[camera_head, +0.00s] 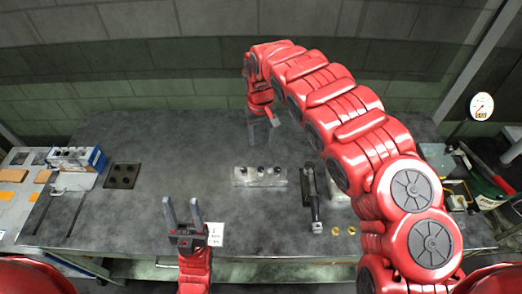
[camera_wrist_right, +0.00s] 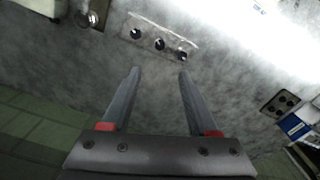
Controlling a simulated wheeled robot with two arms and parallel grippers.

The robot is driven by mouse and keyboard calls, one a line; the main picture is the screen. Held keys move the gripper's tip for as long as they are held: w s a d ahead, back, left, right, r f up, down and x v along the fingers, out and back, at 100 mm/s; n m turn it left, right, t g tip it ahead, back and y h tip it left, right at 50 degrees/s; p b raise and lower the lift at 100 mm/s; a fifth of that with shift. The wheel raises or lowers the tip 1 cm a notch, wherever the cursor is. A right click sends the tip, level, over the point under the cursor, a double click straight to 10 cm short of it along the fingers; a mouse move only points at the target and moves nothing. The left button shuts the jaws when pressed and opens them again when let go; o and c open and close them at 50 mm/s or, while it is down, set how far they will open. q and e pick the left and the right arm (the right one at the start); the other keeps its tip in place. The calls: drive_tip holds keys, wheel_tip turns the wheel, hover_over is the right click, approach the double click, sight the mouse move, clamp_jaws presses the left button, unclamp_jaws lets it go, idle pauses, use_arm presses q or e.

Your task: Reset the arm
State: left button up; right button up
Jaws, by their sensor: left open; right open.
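My right arm (camera_head: 345,115) reaches in from the right and arches over the table. Its gripper (camera_head: 262,122) hangs over the back middle of the table, fingers down. In the right wrist view the two fingers (camera_wrist_right: 159,75) are apart with nothing between them. My left gripper (camera_head: 183,208) is low at the front, left of centre, with its fingers upright, apart and empty. A pale metal block with three dark-topped pieces (camera_head: 260,177) lies in front of the right gripper, apart from it. The block also shows beyond the fingertips in the right wrist view (camera_wrist_right: 162,36).
A dark tool with a handle (camera_head: 308,185) lies right of the block, near two brass rings (camera_head: 335,231). A white card (camera_head: 215,236) lies beside my left gripper. A dark holed plate (camera_head: 122,175) and a blue-white box (camera_head: 78,160) are at left. The table's back left is clear.

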drive_tip(key=shift+w+r, duration=0.1)
drive_tip(key=shift+r, duration=0.7)
